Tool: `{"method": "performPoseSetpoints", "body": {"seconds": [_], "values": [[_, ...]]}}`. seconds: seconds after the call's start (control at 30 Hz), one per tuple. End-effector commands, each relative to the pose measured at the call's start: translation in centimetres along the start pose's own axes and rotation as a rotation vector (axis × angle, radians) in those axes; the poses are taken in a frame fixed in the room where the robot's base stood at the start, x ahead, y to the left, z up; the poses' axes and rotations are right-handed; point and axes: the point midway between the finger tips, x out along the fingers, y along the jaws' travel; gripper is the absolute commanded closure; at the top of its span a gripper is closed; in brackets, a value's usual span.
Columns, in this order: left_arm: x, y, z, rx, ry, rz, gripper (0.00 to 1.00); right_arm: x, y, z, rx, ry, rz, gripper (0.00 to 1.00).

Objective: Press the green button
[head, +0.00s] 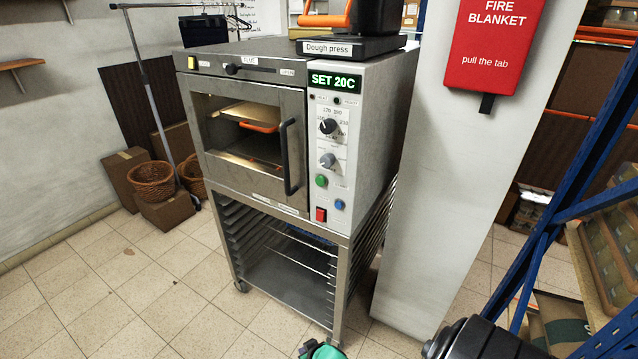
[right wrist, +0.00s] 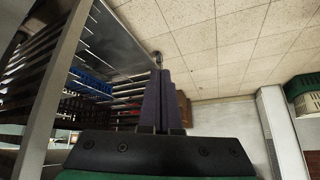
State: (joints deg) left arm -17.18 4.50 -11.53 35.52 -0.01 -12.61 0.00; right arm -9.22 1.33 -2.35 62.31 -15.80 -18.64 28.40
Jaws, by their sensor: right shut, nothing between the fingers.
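The green button (head: 321,181) is a small round knob on the oven's right-hand control panel. It sits below two dials, above a red switch (head: 321,214) and up and left of a blue button (head: 340,204). My right gripper (head: 310,347) shows only partly at the bottom edge of the head view, low in front of the rack and well below the button. In the right wrist view its dark fingers (right wrist: 160,78) are together, with nothing between them. The green button cannot be made out in the right wrist view. My left gripper is not in view.
The oven (head: 245,140) stands on a metal rack (head: 285,275) with tray slots. A dough press (head: 350,45) is on top. A pale pillar (head: 465,170) stands right of it, and blue shelving (head: 545,220) farther right. The tiled floor (head: 110,300) at front left is clear.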

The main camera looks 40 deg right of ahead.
Motion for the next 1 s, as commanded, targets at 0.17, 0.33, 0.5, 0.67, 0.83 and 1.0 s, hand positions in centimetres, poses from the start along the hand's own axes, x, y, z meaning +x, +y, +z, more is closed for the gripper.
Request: {"method": "performPoseSetpoints", "body": {"seconds": [0.17, 0.33, 0.5, 0.67, 0.83, 1.0], "values": [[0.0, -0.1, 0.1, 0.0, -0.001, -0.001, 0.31, -2.7, 0.2, -12.5, 0.177, 0.225, 0.019, 1.0], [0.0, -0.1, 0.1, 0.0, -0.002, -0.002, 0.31, -8.0, 1.6, -23.2, 0.361, 0.447, 0.029, 1.0], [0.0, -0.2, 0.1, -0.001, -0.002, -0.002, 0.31, -15.4, 4.2, -31.9, 0.549, 0.675, 0.027, 1.0], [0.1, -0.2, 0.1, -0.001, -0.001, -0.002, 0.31, -21.2, 6.3, -36.3, 0.678, 0.83, 0.017, 1.0], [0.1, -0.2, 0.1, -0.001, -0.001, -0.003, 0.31, -23.2, 7.0, -37.4, 0.72, 0.88, 0.012, 1.0], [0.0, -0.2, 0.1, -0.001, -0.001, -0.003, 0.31, -23.1, 7.0, -37.4, 0.719, 0.878, 0.012, 1.0]]}}
